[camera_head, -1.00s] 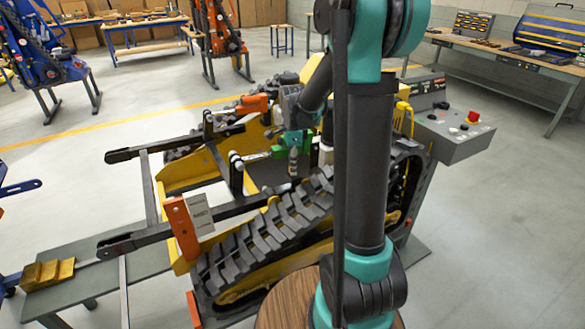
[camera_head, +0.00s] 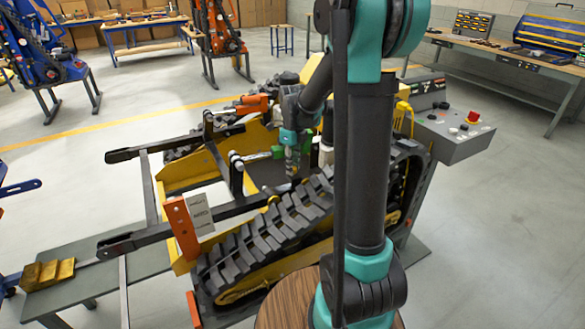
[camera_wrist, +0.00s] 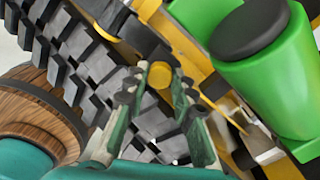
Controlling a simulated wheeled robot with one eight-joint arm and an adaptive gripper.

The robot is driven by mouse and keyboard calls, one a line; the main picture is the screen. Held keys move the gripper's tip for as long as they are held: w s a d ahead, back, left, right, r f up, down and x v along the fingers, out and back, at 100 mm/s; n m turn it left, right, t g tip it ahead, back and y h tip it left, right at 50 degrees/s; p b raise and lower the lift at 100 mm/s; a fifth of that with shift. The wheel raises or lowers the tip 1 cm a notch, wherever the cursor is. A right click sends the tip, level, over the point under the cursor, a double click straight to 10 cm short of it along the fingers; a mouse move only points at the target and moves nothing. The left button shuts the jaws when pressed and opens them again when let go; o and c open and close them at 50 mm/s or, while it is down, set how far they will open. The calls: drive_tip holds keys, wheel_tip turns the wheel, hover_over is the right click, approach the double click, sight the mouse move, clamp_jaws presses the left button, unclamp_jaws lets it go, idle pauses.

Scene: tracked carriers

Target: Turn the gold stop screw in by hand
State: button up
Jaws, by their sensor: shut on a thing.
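The gold stop screw (camera_wrist: 159,75) shows its round yellow-gold head between my fingertips in the wrist view. My gripper (camera_wrist: 160,80) is shut on it, with one dark green finger on each side of the head. The screw's shank is hidden. In the head view my gripper (camera_head: 293,173) points down at the tracked carrier (camera_head: 300,213), inside the near track. The screw is too small there to tell from other yellow parts.
A large green part with a black cap (camera_wrist: 249,30) stands close on the right in the wrist view. The black rubber track (camera_wrist: 78,50) is close on the left. A grey control box (camera_head: 455,135) with a red button stands at the carrier's right end.

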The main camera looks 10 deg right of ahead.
drive_tip(key=m, duration=0.6)
drive_tip(key=shift+m, duration=0.3)
drive_tip(key=o, duration=0.9)
drive_tip(key=shift+o, duration=0.2)
